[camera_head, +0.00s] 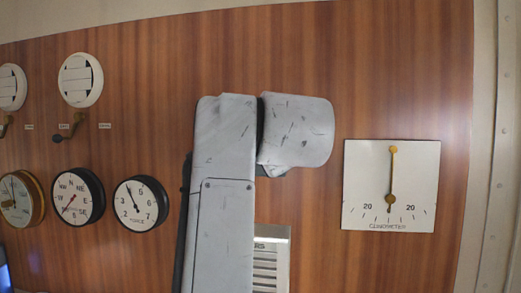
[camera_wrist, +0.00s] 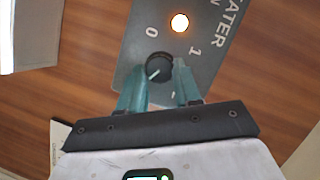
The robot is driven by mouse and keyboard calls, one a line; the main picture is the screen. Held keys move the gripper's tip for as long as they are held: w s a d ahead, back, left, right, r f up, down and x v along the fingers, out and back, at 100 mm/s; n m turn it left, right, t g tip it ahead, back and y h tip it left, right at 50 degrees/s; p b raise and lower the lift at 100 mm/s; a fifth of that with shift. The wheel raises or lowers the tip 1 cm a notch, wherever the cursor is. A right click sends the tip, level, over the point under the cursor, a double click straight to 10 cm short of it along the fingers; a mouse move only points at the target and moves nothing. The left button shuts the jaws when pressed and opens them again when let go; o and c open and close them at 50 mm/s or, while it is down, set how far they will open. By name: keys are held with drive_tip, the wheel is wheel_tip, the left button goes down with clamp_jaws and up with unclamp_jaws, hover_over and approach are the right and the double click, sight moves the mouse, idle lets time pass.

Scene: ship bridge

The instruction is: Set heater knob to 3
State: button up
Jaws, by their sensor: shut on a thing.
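In the wrist view, a grey heater panel (camera_wrist: 133,50) lies on the wood wall, with the partly cut-off word HEATER on it. Its black round knob (camera_wrist: 158,66) sits between the teal fingers of my gripper (camera_wrist: 160,74), which is shut on it. A pale mark shows on the knob's lower left side. The numeral 0 (camera_wrist: 151,31) is above the knob and 1 (camera_wrist: 194,51) is to its upper right; no 3 is visible. An orange-white lamp (camera_wrist: 180,22) glows above. In the head view, my arm hides the gripper and knob.
In the head view, a clinometer (camera_head: 365,190) hangs right of my arm. Round gauges (camera_head: 141,203) and a small lever (camera_head: 69,128) are on the left. A white slatted panel (camera_head: 266,270) shows partly behind my arm.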

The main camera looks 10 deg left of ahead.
drive_tip(key=o, duration=0.8)
drive_tip(key=shift+f, duration=0.2)
drive_tip(key=shift+o, duration=1.2)
drive_tip(key=shift+r, duration=0.1)
drive_tip(key=shift+s, duration=0.1)
drive_tip(key=b+v, duration=0.3)
drive_tip(key=v, duration=0.7)
drive_tip(key=shift+s, duration=0.3)
drive_tip(key=shift+d, duration=0.1)
